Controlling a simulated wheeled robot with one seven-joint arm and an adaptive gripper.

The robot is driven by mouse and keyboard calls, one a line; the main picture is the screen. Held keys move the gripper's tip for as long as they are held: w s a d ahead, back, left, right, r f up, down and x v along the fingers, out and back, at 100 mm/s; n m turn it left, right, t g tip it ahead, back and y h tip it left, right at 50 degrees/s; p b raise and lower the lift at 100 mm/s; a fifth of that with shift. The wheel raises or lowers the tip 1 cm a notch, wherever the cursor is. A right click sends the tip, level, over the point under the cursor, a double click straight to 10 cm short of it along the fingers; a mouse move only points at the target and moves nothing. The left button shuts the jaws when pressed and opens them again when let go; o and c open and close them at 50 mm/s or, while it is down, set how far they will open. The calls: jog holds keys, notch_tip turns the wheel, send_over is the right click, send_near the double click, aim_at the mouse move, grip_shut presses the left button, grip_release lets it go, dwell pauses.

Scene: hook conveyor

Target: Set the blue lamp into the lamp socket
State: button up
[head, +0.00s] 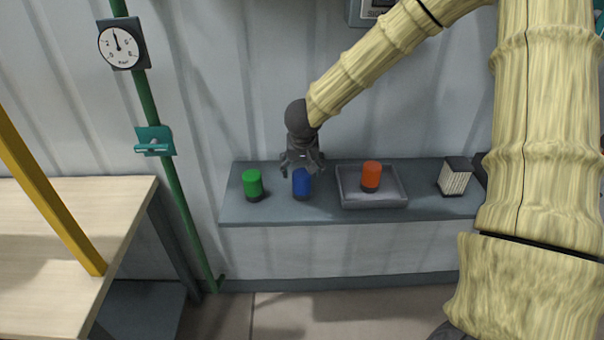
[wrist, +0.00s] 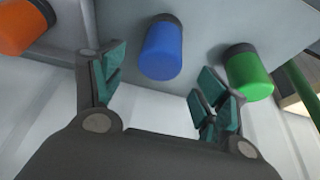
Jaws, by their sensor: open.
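The blue lamp (head: 302,187) stands upright on the grey shelf, between the green lamp and the tray. It has a dark base. No lamp socket can be made out clearly. A grey box (head: 363,12) with a partly cut-off label is on the wall at the top edge.
A green lamp (head: 252,185) stands left of the blue one. An orange lamp (head: 371,176) stands in a grey tray (head: 374,202) to the right. A green pipe (head: 175,185) and wooden table (head: 60,220) are at left.

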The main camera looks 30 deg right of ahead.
jog(key=shift+v, duration=1.45)
